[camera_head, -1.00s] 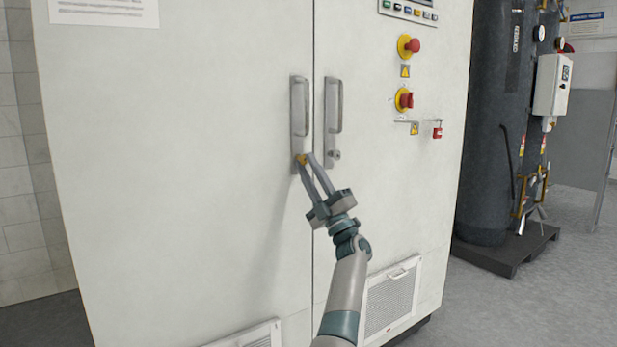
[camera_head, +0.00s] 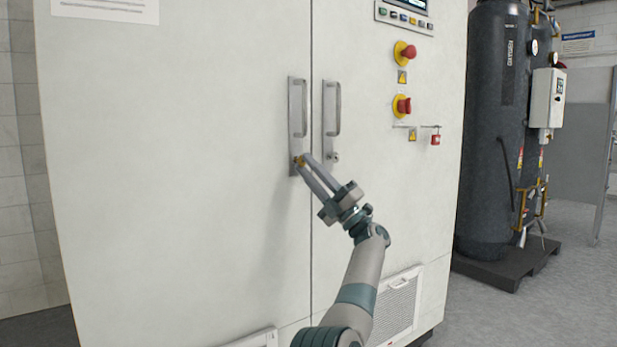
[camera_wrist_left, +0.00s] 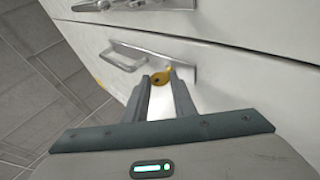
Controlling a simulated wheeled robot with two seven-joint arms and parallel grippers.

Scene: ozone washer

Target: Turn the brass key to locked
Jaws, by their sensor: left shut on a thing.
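The brass key (camera_head: 300,160) sits in the lower end of the left door's handle plate (camera_head: 297,120) on the white cabinet. My left gripper (camera_head: 303,163) is shut on the brass key, with its fingers reaching up and left to it. In the left wrist view the yellow bow of the key (camera_wrist_left: 161,77) shows between the fingertips of my left gripper (camera_wrist_left: 160,82). The key's shaft and the lock are hidden behind the bow and fingers. My right gripper is not in view.
The right door's handle (camera_head: 332,108) with a keyhole below stands just right of the left plate. Red emergency knobs (camera_head: 405,53), a red padlock (camera_head: 436,139) and a button panel are farther right. A dark gas tank (camera_head: 492,130) stands beside the cabinet.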

